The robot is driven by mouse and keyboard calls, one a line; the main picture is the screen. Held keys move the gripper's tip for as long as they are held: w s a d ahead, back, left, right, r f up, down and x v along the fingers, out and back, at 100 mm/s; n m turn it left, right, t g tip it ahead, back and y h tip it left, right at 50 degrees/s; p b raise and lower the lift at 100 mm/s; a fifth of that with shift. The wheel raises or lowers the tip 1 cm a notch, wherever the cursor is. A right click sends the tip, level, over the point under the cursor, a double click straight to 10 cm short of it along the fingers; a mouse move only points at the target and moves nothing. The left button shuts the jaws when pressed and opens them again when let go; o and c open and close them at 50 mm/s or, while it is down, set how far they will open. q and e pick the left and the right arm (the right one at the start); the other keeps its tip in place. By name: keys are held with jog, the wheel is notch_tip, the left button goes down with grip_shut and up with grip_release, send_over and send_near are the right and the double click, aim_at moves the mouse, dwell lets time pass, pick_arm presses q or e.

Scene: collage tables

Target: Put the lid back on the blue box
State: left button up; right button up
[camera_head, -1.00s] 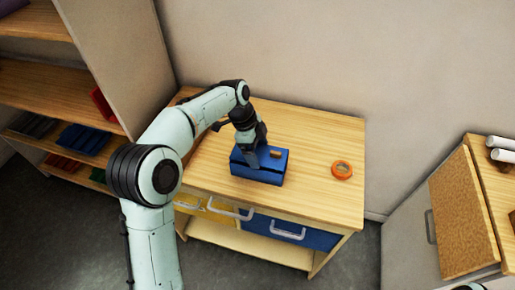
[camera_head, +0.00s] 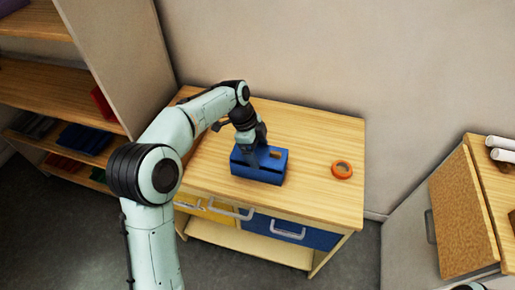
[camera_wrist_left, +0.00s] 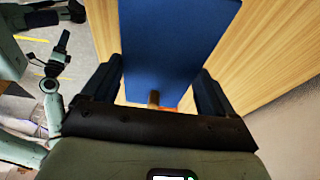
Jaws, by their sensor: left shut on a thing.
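The blue box (camera_head: 256,173) stands on the wooden tabletop, near its front edge. My left gripper (camera_head: 249,150) is over the box's top, pointing down and shut on the blue lid. The lid has a small brown handle (camera_head: 275,154). In the left wrist view the blue lid (camera_wrist_left: 175,45) lies between the two spread fingers of the left gripper (camera_wrist_left: 155,88), with the brown handle (camera_wrist_left: 153,98) near the palm. The gripper hides part of the box's top, and I cannot tell whether the lid is fully seated. My right gripper does not show clearly.
An orange tape roll (camera_head: 341,170) lies on the tabletop (camera_head: 310,135), right of the box. Drawers (camera_head: 287,229) are under the table front. Shelves (camera_head: 45,85) stand at the left and a wooden cabinet (camera_head: 463,210) at the right.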

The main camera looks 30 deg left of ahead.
pick_arm(q)
jog(key=shift+f, duration=0.1)
dwell(0.8)
jog(key=o, duration=0.8)
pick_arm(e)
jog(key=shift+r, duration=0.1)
pick_arm(q)
jog(key=shift+r+p, duration=2.1)
jog(key=shift+r, duration=1.4)
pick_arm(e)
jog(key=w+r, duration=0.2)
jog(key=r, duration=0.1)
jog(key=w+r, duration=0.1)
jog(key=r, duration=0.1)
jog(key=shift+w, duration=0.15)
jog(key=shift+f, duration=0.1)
pick_arm(q)
grip_shut()
